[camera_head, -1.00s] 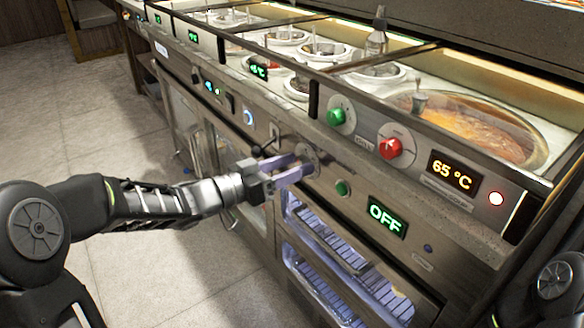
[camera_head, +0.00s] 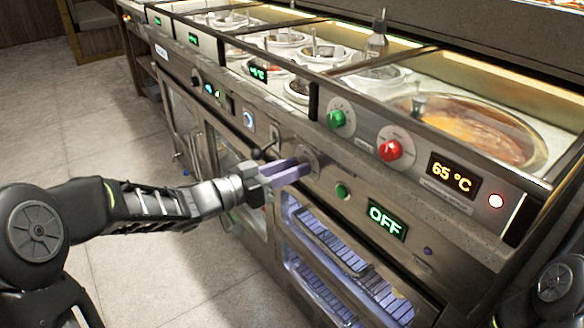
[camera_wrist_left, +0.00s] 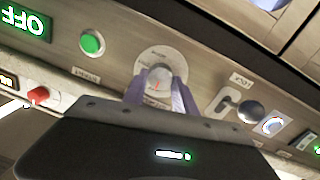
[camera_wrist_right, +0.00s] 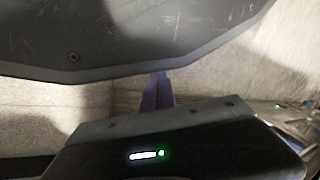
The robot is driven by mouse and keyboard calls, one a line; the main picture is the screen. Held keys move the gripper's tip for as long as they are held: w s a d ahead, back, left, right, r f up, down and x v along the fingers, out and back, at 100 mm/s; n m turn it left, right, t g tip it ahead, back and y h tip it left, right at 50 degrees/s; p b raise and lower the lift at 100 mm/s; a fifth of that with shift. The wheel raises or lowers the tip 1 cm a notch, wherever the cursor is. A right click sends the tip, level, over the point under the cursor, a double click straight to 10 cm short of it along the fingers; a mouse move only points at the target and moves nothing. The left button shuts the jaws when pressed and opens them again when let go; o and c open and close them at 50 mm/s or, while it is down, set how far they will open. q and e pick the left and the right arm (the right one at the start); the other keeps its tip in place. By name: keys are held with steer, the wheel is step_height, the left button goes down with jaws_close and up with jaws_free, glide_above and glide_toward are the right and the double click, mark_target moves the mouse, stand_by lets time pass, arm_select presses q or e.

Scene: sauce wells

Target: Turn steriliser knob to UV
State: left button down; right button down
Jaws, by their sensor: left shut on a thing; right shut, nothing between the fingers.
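The steriliser knob sits at the centre of a round pale dial (camera_wrist_left: 160,62) on the steel front panel. In the head view the dial (camera_head: 311,158) is partly hidden by my fingers. My left gripper (camera_head: 302,166) is at the dial, its purple fingers shut on the knob, one on each side in the left wrist view (camera_wrist_left: 160,88). A small orange-red mark shows between the fingers; the dial lettering is too small to read. The steriliser display (camera_head: 386,219) reads OFF in green. My right gripper (camera_wrist_right: 158,93) is shut and empty in the right wrist view.
A green button (camera_head: 342,190) is right of the dial, and a black ball-ended lever (camera_head: 257,153) is left of it. Above are a green knob (camera_head: 337,119), a red knob (camera_head: 390,150) and a 65 °C display (camera_head: 453,175). Lit racks (camera_head: 335,245) lie below.

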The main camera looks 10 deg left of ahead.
arm_select(q)
steer(key=shift+m, duration=0.3)
steer(key=m+b, duration=0.2)
steer(key=m, duration=0.6)
steer(key=shift+s+d+m, duration=0.1)
steer(key=shift+d+m, duration=0.05)
steer(key=shift+m, duration=0.25)
stand_by(0.4)
steer(key=c, duration=1)
jaws_free()
